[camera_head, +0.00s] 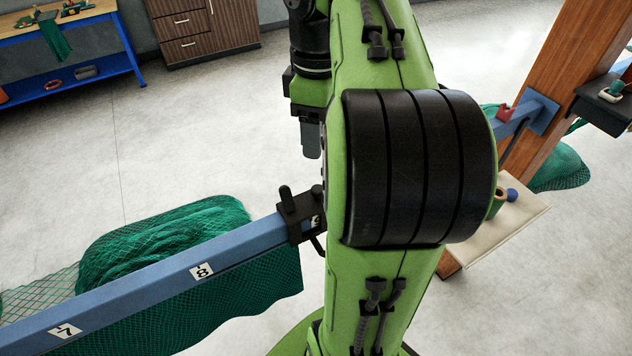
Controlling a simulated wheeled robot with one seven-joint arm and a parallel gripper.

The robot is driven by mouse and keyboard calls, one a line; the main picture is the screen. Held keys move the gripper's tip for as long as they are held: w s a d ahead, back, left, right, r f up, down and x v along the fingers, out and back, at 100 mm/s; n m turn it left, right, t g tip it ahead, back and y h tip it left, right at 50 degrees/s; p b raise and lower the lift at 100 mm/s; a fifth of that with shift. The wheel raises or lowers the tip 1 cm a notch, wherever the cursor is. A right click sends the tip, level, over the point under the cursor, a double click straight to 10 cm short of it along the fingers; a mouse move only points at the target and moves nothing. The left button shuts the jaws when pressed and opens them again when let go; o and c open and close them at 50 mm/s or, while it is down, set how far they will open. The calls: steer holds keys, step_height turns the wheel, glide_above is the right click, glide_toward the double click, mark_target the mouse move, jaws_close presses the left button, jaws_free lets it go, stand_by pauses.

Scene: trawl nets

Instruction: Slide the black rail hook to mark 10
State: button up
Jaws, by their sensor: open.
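The black rail hook (297,218) sits around the blue rail (240,242), with a short peg standing up from its top and a hook end below. A white mark at its right edge is partly covered, so its number cannot be read. Marks 8 (203,270) and 7 (65,331) show to its left. Mark 10 is not visible; my arm covers the rail to the right. My gripper (312,150) is open, pointing down. In the picture it is above the hook, apart from it, and partly hidden by my arm.
Green netting (170,240) hangs along the rail. Beyond my arm, a red piece (507,112) is at the rail's far end by a wooden post (560,85). A blue workbench (70,40) and brown drawers (200,30) stand behind.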

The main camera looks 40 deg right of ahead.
steer(key=b, duration=0.4)
glide_above(318, 188)
steer(key=f, duration=0.6)
steer(key=shift+w+d+f, duration=0.2)
steer(key=shift+w+f, duration=0.05)
steer(key=f+b, duration=0.7)
steer(key=b, duration=0.1)
steer(key=shift+s+a+f, duration=0.25)
steer(key=shift+f, duration=0.15)
steer(key=shift+r, duration=0.1)
jaws_close()
